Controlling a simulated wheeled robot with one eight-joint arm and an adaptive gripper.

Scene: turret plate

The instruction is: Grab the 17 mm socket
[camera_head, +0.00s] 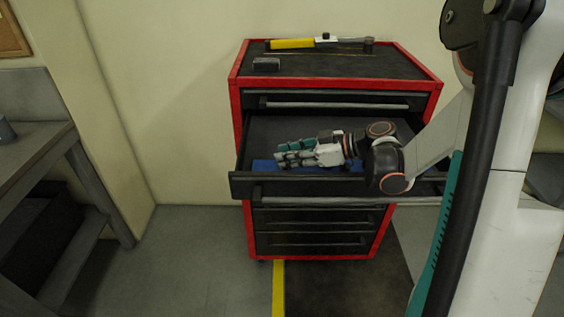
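My gripper (283,152) is over the open upper drawer (238,185) of a red and black tool cabinet. Its teal fingers point left, low above a blue mat or tray (262,165) in the drawer. The view is too small to tell whether the fingers are open or shut, or whether anything is between them. I cannot make out the 17 mm socket; my gripper and the drawer front hide part of the blue area.
On the cabinet top (330,67) lie a yellow-handled tool (293,44) and a small dark block (266,64). A closed drawer (335,103) sits above the open one, more below. A grey bench (35,150) stands at left. Floor between is clear.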

